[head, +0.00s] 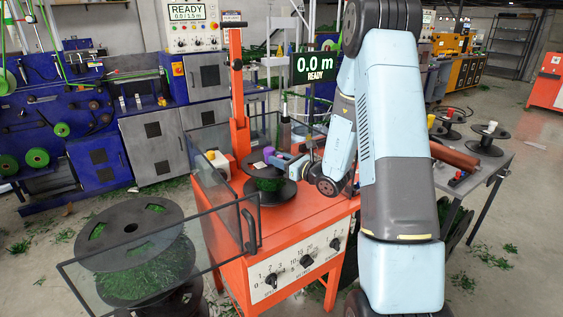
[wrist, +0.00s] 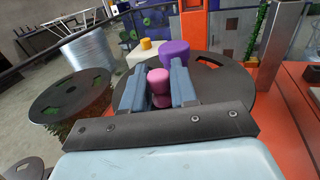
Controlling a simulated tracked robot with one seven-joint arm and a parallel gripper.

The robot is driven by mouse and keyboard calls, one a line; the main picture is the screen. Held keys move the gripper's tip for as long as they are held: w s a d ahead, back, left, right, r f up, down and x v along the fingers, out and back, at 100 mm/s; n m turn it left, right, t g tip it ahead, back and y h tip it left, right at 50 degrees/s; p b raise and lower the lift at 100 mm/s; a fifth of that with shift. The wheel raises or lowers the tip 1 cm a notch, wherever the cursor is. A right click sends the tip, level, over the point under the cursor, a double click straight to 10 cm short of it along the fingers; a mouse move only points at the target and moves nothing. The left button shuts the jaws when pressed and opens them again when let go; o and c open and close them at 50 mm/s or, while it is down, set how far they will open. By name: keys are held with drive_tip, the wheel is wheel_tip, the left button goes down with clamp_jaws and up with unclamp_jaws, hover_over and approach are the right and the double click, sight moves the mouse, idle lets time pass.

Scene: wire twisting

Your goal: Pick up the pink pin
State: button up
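The pink pin (wrist: 159,84) shows in the wrist view between the two blue fingers of my gripper (wrist: 160,88). It has a rounded head, a narrow waist and a wider lower end. The fingers stand close on both sides of it; I cannot tell whether they press on it. In the head view my gripper (head: 285,164) is low over the spool (head: 269,188) on the orange machine, and I cannot make out the pink pin there. A purple knob (wrist: 175,53) stands just beyond the fingertips, and also shows in the head view (head: 268,152).
The orange machine (head: 290,245) has a glass guard (head: 160,262) open at the left. An orange post (head: 238,110) rises behind the spool. A yellow-topped white block (head: 214,163) stands to its left. Black spools (head: 130,234) stand at the left, and a grey table (head: 478,165) at the right.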

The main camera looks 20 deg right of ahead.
clamp_jaws()
drive_tip(key=shift+r, duration=0.1)
